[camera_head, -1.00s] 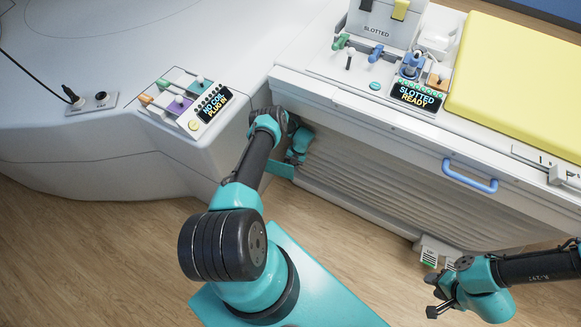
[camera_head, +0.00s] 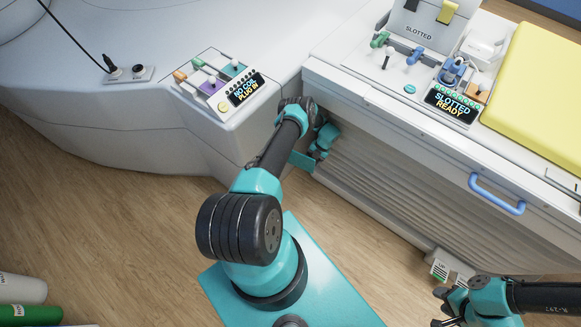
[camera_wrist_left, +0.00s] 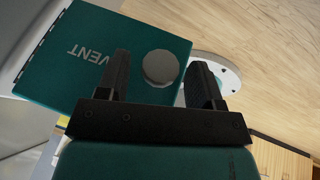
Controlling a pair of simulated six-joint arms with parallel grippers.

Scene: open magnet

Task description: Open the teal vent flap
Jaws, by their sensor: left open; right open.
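The teal vent flap (camera_wrist_left: 95,55) fills the upper left of the left wrist view, marked "VENT", with hinges along its left edge. A round grey knob (camera_wrist_left: 160,68) stands on it. My left gripper (camera_wrist_left: 162,82) is open, its two dark fingers on either side of the knob; contact cannot be told. In the head view the flap (camera_head: 302,160) shows as a small teal plate low by the corner between the white housing and the couch. My left gripper's tips are hidden there by my arm. My right gripper (camera_head: 440,307) is open and empty at the lower right.
A "NO COIL PLUG IN" panel (camera_head: 245,89) sits on the housing. The couch side carries a blue handle (camera_head: 497,193); a "SLOTTED READY" panel (camera_head: 451,104) and yellow pad (camera_head: 540,90) are on top. Green and white cylinders (camera_head: 25,292) lie lower left.

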